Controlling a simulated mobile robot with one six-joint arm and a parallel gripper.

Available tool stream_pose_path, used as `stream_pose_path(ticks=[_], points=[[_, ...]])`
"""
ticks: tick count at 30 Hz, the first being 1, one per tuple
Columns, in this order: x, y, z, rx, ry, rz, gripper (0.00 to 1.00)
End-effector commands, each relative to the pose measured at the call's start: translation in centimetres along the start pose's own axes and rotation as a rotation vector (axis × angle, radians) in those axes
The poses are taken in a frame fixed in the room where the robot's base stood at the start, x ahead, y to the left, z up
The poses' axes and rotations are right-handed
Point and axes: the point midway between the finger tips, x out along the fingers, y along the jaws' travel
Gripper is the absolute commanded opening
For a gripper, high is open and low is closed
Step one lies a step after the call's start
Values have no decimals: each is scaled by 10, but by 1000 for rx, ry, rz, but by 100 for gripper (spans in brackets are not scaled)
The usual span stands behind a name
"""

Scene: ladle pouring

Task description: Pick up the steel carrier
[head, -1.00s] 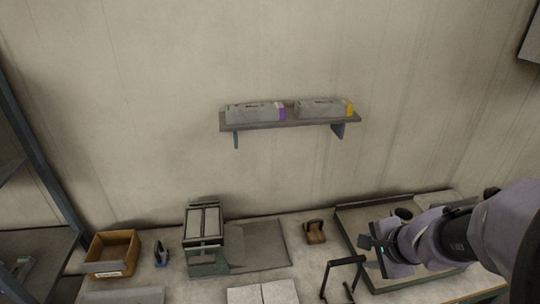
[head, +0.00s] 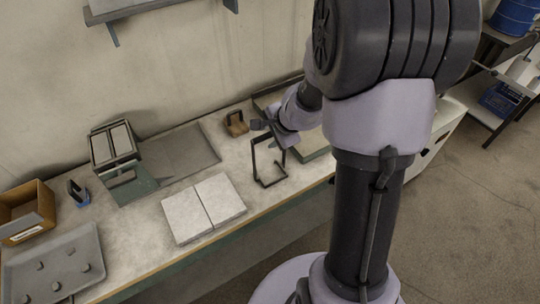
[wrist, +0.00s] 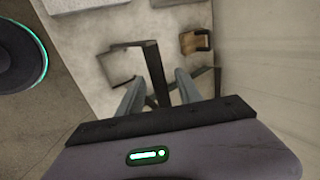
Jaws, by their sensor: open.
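The steel carrier (head: 254,160) looks like a dark, open frame with a top bar, standing upright on the workbench right of two pale slabs. My gripper (head: 267,128) is at its top bar in the head view. In the wrist view the two grey fingers (wrist: 158,92) are apart, and a dark bar of the carrier (wrist: 153,66) runs between them. I cannot tell whether either finger touches the bar. My wrist and arm hide part of the surroundings in the head view.
Two pale slabs (head: 204,207) lie left of the carrier. A brown handled block (head: 236,124) stands behind it, also in the wrist view (wrist: 195,42). A shallow tray (head: 314,150) lies to the right. A brown box (head: 28,215) and grey tray (head: 55,265) are far left.

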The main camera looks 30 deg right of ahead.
Motion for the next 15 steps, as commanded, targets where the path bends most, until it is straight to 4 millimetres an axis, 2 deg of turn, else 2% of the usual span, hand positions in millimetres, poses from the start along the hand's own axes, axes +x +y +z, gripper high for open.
stream_pose_path(ticks=[2, 6, 8, 15], points=[[-1, 0, 0, 0, 0, 0, 38], [-1, 0, 0, 0, 0, 0, 10], [-1, 0, 0, 0, 0, 0, 0], [-1, 0, 0, 0, 0, 0, 0]])
